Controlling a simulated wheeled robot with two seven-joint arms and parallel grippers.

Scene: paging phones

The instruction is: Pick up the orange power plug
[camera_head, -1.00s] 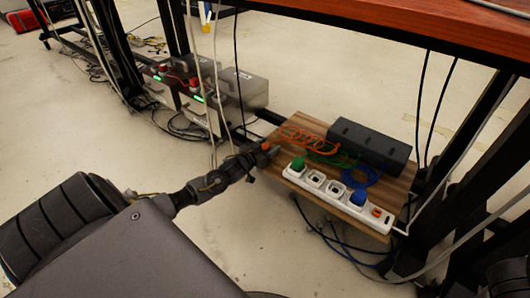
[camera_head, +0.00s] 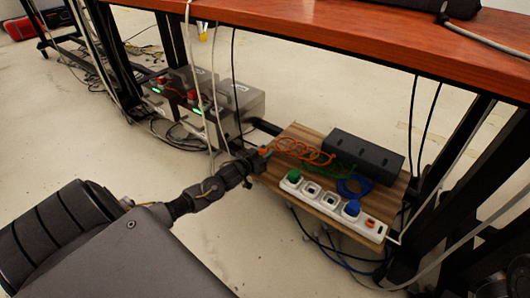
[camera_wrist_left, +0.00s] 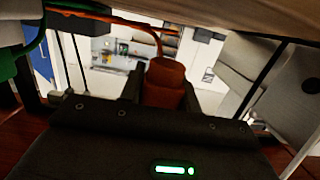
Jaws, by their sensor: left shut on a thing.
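The orange power plug (camera_wrist_left: 165,85) sits between the fingers of my left gripper (camera_wrist_left: 165,95) in the left wrist view, and the gripper is shut on it. An orange cable (camera_wrist_left: 130,22) runs from the plug up and to the left. In the head view, the orange plug (camera_head: 262,151) shows small at the tip of my left gripper (camera_head: 260,157), by the left edge of the wooden board (camera_head: 277,181). The orange cable lies coiled on the board. The gap between plug and board cannot be judged. My right gripper is not in view.
A white power strip (camera_head: 330,201) on the board holds a green plug (camera_head: 294,176) and a blue plug (camera_head: 352,207), with some sockets empty. A black box (camera_head: 365,157) stands behind the cables. The red-brown tabletop (camera_head: 300,35) overhangs; cables (camera_head: 234,90) hang near my arm.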

